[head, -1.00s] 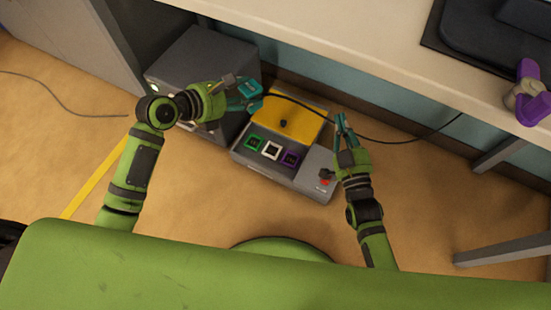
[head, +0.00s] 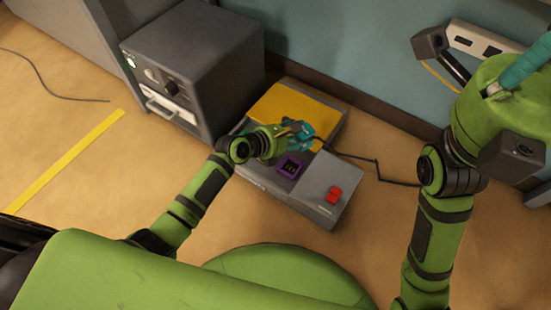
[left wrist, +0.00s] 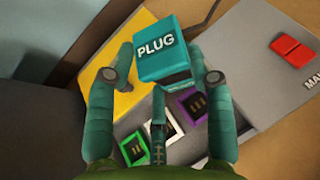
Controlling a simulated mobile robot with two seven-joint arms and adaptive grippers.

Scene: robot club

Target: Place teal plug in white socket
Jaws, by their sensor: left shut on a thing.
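The teal plug (left wrist: 165,50), marked PLUG, is held between the two teal fingers of my left gripper (left wrist: 168,76). In the head view the plug (head: 304,134) and my left gripper (head: 293,133) are over the grey box, by its row of sockets. The white socket (left wrist: 174,128) shows just below the plug in the left wrist view, partly covered by part of my gripper. In the head view it is hidden behind my left gripper. The plug appears apart from the socket. My right gripper (head: 528,62) shows only in part at the right edge.
The grey box (head: 325,180) also has a purple socket (head: 290,167), a green socket (left wrist: 133,150), a yellow panel (head: 280,100) and a red switch (head: 334,195). A dark grey cabinet (head: 200,60) stands at its left. A black cable (head: 365,160) runs right from the plug.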

